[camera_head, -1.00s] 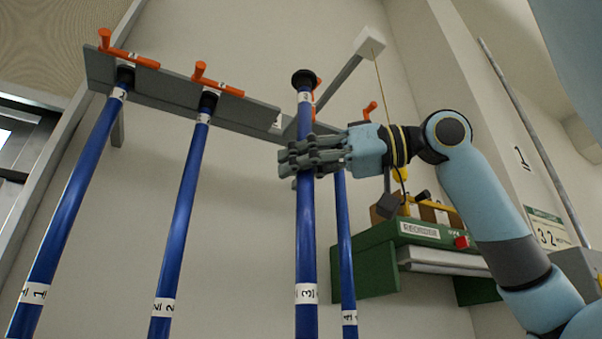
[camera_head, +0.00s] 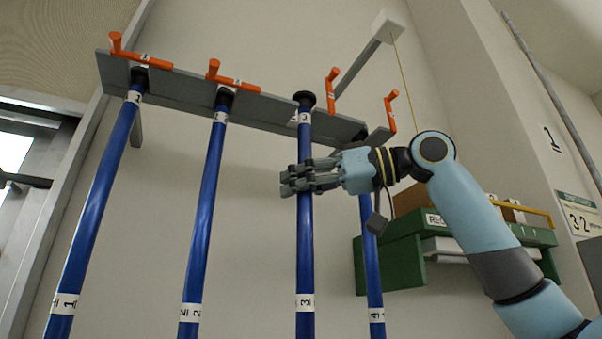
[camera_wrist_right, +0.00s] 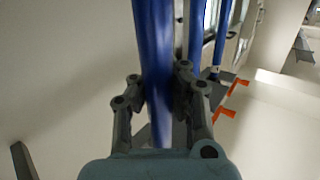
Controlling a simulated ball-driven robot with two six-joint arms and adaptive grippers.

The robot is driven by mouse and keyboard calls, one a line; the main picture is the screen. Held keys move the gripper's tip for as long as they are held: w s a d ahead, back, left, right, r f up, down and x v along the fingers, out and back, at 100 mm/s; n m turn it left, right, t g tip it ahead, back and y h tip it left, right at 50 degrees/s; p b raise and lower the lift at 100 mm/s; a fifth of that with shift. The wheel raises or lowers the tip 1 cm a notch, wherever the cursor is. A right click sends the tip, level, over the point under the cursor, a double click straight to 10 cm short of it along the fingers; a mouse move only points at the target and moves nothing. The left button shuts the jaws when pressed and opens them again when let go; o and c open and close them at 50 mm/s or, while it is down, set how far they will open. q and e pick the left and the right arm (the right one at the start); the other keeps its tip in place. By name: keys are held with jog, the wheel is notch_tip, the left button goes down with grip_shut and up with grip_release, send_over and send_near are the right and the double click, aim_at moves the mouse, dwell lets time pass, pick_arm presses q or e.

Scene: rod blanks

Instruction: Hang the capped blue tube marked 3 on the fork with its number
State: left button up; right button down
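The blue tube marked 3 (camera_head: 305,250) hangs upright with a black cap (camera_head: 304,98) on top and number labels near its top and bottom. My right gripper (camera_head: 300,180) is shut around its upper part; in the right wrist view the tube (camera_wrist_right: 155,60) runs between the fingers. The third orange fork (camera_head: 331,88) on the grey rail (camera_head: 255,108) is just right of the cap, its top higher in the picture. Its number is not readable, and I cannot tell the depth between cap and fork. My left gripper is not in view.
Blue tubes 1 (camera_head: 97,205) and 2 (camera_head: 205,215) hang on the rail to the left. Tube 4 (camera_head: 371,270) is close on the right, below the fourth orange fork (camera_head: 391,110). A green shelf (camera_head: 400,260) stands behind my right arm.

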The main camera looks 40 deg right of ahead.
jog(key=shift+w+d+f+p, duration=0.15)
jog(key=shift+w+f, duration=0.1)
jog(key=shift+w, duration=0.4)
jog(key=shift+w+d+f+p, duration=0.1)
jog(key=shift+w+d+f, duration=0.1)
jog(key=shift+w, duration=0.45)
jog(key=shift+w+d+f+p, duration=0.15)
jog(key=shift+w+f, duration=0.1)
jog(key=shift+w, duration=0.4)
jog(key=c, duration=1.4)
grip_release()
